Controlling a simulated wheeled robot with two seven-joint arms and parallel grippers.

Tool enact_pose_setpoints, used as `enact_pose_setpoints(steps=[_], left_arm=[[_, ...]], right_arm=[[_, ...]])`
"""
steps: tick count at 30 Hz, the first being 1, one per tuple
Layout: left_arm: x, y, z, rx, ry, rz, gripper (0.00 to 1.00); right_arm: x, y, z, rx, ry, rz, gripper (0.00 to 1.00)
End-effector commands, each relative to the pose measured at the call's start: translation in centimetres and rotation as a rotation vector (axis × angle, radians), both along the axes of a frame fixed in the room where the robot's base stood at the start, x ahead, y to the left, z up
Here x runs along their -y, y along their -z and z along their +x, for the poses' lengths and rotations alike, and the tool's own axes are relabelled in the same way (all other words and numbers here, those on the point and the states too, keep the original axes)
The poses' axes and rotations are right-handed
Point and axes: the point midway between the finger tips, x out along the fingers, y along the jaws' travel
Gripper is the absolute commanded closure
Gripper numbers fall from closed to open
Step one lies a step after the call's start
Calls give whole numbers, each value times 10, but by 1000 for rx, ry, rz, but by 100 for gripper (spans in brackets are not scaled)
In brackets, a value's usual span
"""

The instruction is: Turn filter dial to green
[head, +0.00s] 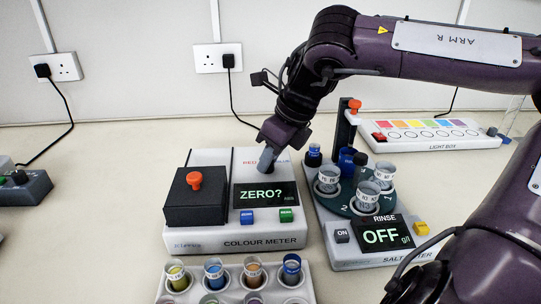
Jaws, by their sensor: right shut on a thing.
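The colour meter (240,242) is a white box in the middle of the bench, with a black lidded block on its left. My right gripper (268,158) reaches down to the top of the meter, just above the screen, and is shut on the filter dial. The fingers mostly hide the dial, so I cannot tell its setting. Red and blue lettering shows beside the fingers; any green mark there is hidden. My left gripper is not in view.
The salt meter (350,262), its screen reading "OFF", stands close on the right with several labelled cups on its turntable. A white rack (172,298) of vials is in front. The light box (440,143) is at the back right. Bench at left is mostly clear.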

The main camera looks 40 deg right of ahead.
Motion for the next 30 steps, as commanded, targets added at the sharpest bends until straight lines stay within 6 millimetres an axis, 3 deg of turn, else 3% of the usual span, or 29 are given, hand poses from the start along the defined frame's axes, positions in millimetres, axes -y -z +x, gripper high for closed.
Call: enact_pose_setpoints(steps=[8,30], left_arm=[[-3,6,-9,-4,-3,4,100],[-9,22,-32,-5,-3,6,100]], right_arm=[[-1,-1,0,2,105,0,98],[-4,-1,0,3,619,-1,98]])
